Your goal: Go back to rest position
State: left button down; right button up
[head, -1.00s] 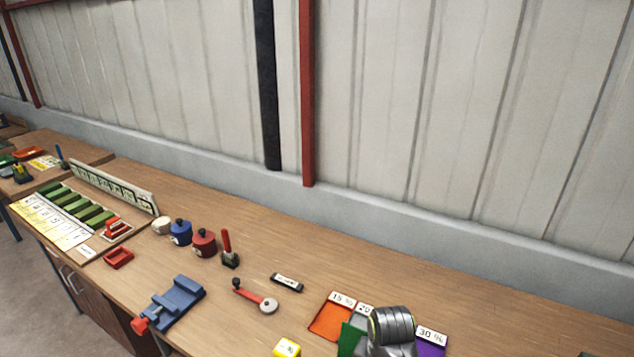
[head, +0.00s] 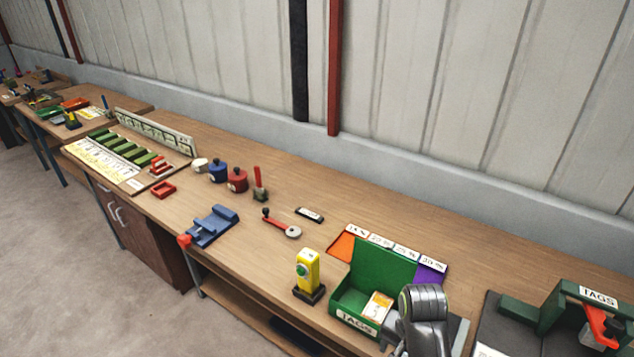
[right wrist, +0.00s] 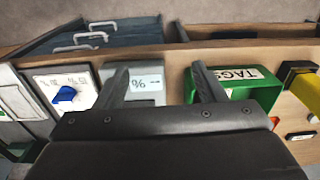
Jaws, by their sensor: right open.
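My right gripper (right wrist: 160,78) shows in the right wrist view with its two dark fingers spread apart. I see nothing held between them. A grey surface with a white label (right wrist: 141,82) shows beyond the gap, and a green TAGS box (right wrist: 262,88) shows beyond the right finger. In the head view, a grey link of my own arm stands at the lower right, in front of the green TAGS box (head: 355,318). The right gripper's fingers do not show there. My left gripper is in neither current view.
A long wooden bench (head: 320,195) runs along the wall. It carries a yellow device (head: 307,270), a blue vise (head: 211,226), a red-handled lever (head: 281,223), coloured cards and blue and red pots. Floor is clear at left.

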jog(key=s+d+r+n+t+h, duration=0.1)
jog(key=s+d+n+t, duration=0.15)
jog(key=s+d, duration=0.55)
jog(key=s+d+r+n+t+h, duration=0.1)
jog(key=s+d+n, duration=0.35)
jog(key=s, duration=0.65)
notch_tip(320, 180, down, 34)
jog(key=d+m+g+b, duration=0.1)
jog(key=d+g+b, duration=0.1)
jog(key=b, duration=0.6)
pick_arm(q)
notch_tip(320, 180, down, 15)
jog(key=b, duration=0.6)
jog(key=shift+r, duration=0.2)
pick_arm(e)
jog(key=s+a+f, duration=0.1)
jog(key=s+f, duration=0.6)
jog(key=f, duration=0.3)
jog(key=s+f+y, duration=0.1)
jog(key=s+f, duration=0.7)
jog(key=f, duration=0.3)
jog(key=shift+s+a+g, duration=0.25)
jog(key=shift+a+g, duration=0.1)
pick_arm(q)
jog(key=shift+s+a, duration=0.1)
